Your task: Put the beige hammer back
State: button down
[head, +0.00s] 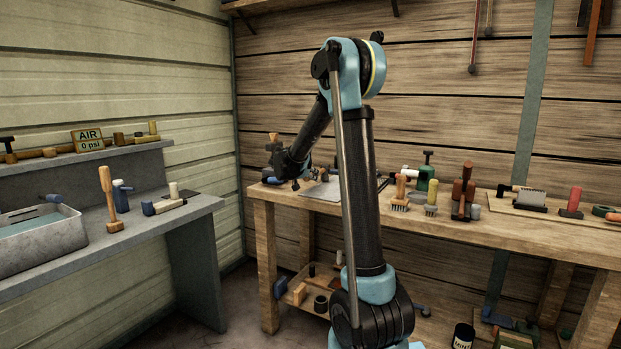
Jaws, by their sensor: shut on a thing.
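My gripper (279,163) is small and dark in the head view, over the left end of the wooden workbench (480,234). It is shut on a tan-handled tool (273,138), whose upper part sticks up at the jaws. This may be the beige hammer; its head is too small and covered to make out. A light-brown wooden tool (107,200) with a tall handle stands upright on the grey bench at left, apart from my gripper.
A grey tray (70,243) and several small tools share the grey bench (160,224). Brushes (400,190), bottles and blocks crowd the wooden bench to the right of my arm. A wooden box (300,293) of items sits low beneath it. A floor gap separates the benches.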

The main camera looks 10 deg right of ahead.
jog(key=shift+f, duration=0.4)
dwell(0.5)
jog(key=c, duration=1.2)
grip_release()
jog(key=shift+c, duration=0.2)
jog(key=v, duration=1.2)
